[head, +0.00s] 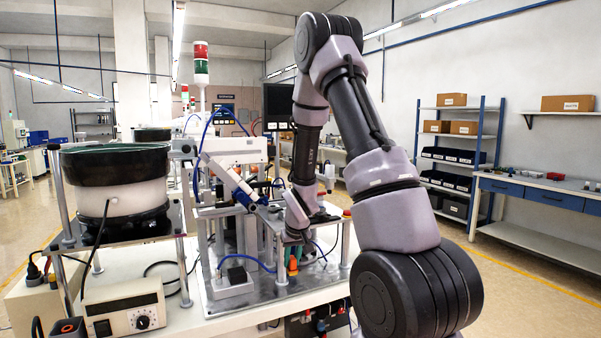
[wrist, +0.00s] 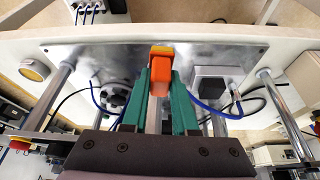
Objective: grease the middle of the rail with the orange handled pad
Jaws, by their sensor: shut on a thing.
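My gripper (head: 292,259) points down over the metal plate of the machine in the head view, its teal fingers partly hidden by the machine. In the wrist view the teal fingers (wrist: 161,88) are closed on the orange handle (wrist: 160,82) of the pad. A yellowish edge (wrist: 162,50) shows at the far end of the handle. The orange handle is a small spot in the head view (head: 293,267). A pale grey strip (wrist: 153,118) shows between the fingers; I cannot tell whether it is the rail. Contact between pad and rail cannot be made out.
The metal plate (wrist: 100,58) carries upright posts (wrist: 62,83), a grey block (wrist: 212,85) and blue hoses around the gripper. A bowl feeder (head: 115,180) stands at left, with a control box (head: 125,308) in front. A tilted cylinder (head: 228,180) is close to the arm.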

